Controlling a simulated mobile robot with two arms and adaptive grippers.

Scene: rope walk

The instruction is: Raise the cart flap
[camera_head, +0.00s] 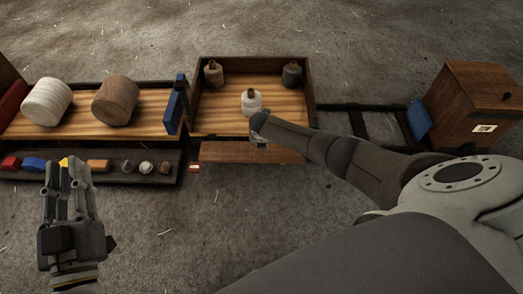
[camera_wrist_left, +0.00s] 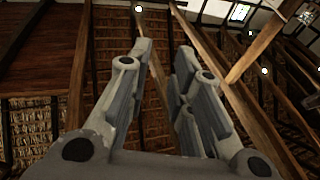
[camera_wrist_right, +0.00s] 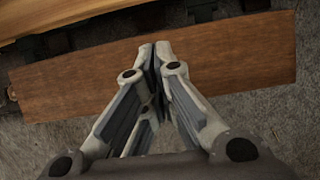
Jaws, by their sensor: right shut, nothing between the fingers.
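The cart (camera_head: 311,90) is a shallow open wooden box in the middle of the head view. Its flap (camera_head: 235,152) is a plain brown board along the near side, hanging below the bed's front edge. The flap (camera_wrist_right: 235,62) spans the right wrist view. My right gripper (camera_wrist_right: 156,50) is shut and empty, its tips over the flap's middle; I cannot tell if they touch it. In the head view my right arm hides most of that gripper and part of the flap. My left gripper (camera_head: 68,165) is open and empty, at the lower left, away from the cart; its fingers (camera_wrist_left: 162,55) point up at the roof.
Three spools, grey (camera_head: 213,74), dark (camera_head: 292,74) and white (camera_head: 251,101), stand in the cart. A bench (camera_head: 150,132) with two large rope rolls is at left, above a tray (camera_head: 110,178) of small items. A wooden box (camera_head: 460,105) stands right. The near floor is clear.

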